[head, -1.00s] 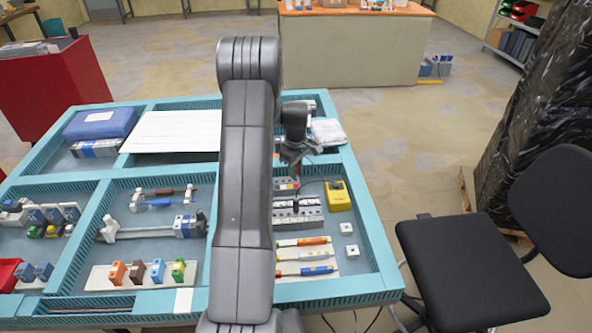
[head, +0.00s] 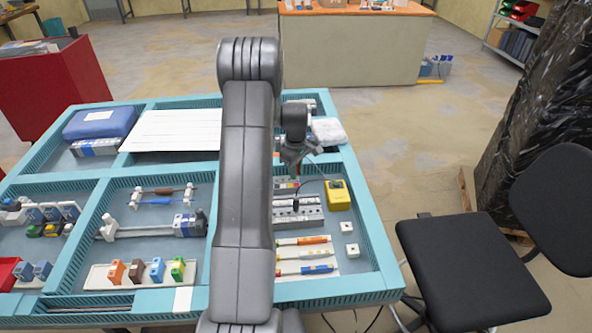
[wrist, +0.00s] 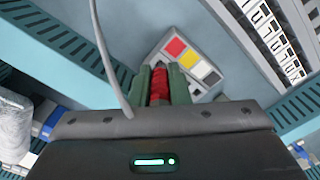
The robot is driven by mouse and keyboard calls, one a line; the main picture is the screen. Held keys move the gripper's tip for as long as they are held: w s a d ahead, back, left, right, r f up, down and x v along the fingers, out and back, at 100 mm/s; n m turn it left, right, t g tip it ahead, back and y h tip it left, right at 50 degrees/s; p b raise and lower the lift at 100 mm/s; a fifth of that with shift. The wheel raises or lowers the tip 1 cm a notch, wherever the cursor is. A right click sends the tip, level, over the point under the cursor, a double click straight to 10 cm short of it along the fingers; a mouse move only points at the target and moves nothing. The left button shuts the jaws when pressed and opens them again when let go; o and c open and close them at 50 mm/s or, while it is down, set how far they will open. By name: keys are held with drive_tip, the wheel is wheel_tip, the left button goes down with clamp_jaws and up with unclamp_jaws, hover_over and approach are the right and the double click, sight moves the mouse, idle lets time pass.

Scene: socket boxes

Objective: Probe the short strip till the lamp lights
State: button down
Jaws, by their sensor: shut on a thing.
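My gripper (wrist: 160,88) is shut on a red probe (wrist: 159,84), held between its green fingers in the wrist view. A thin grey cable arcs past it. The probe's tip is hidden there. In the head view the gripper (head: 296,172) is partly hidden by my arm, above the far end of the grey socket strips (head: 310,211). A small black piece stands on these strips. I cannot tell whether the probe touches a strip. A yellow box (head: 338,197) with a dark spot on top stands to their right, a black cable running to it. No lit lamp shows.
A plate with red, yellow, grey and white squares (wrist: 188,60) lies beyond the fingers. A lettered strip (wrist: 272,38) is at upper right. Coloured screwdriver-like tools (head: 304,255) and two white pieces (head: 347,227) lie nearby. Teal tray dividers (head: 366,215) border the compartment.

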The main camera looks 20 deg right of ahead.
drive_tip(key=shift+f+b, duration=0.35)
drive_tip(key=shift+f, duration=0.2)
drive_tip(key=c, duration=1.3)
unclamp_jaws()
